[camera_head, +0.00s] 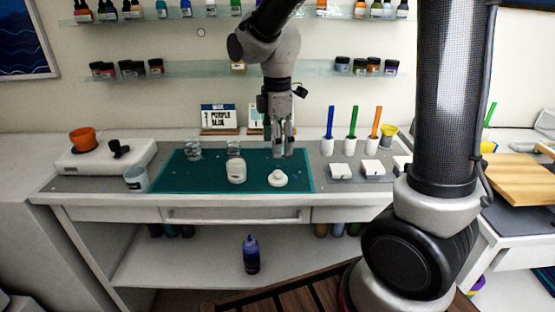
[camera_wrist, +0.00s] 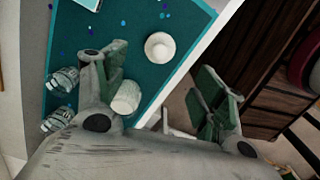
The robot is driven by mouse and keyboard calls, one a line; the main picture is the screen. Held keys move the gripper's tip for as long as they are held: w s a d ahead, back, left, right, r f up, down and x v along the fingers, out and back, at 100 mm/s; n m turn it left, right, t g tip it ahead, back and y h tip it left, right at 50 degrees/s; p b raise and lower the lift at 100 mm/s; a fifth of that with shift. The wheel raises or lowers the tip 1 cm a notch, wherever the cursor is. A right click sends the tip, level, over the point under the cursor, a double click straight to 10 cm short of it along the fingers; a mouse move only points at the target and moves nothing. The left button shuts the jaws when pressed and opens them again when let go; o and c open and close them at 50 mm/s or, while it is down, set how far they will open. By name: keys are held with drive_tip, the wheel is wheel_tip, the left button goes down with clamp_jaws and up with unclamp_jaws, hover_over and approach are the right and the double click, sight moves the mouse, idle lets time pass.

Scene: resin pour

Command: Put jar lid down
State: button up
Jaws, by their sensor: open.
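A round white lid with a small knob (camera_head: 277,179) lies on the teal mat (camera_head: 300,183), near its front right corner. It also shows in the wrist view (camera_wrist: 160,47) as a white disc on the mat. My gripper (camera_head: 283,152) hangs over the mat, pointing down, above and a little behind the lid in the head view. In the wrist view its fingers (camera_wrist: 163,85) are spread wide, with nothing between them. A white jar-like container (camera_head: 236,173) stands on the mat left of the lid, also in the wrist view (camera_wrist: 126,97).
Clear glass vessels (camera_head: 193,151) stand further back on the mat. A clear cup (camera_head: 136,179) is at the left front. White holders with coloured sticks (camera_head: 351,146) and small white blocks (camera_head: 340,172) stand right of the mat. The mat around the lid is mostly clear.

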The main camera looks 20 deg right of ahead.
drive_tip(key=s+d+r+m+t, duration=0.2)
drive_tip(key=s+d+r+m, duration=0.6)
drive_tip(key=d+r, duration=0.1)
drive_tip(key=s+d+m+t, duration=0.2)
drive_tip(key=s+d+m, duration=0.4)
drive_tip(key=s+m, duration=0.3)
drive_tip(key=shift+s+r, duration=0.45)
drive_tip(key=shift+s, duration=0.55)
drive_tip(key=shift+d+m, duration=0.1)
drive_tip(key=shift+m, duration=0.2)
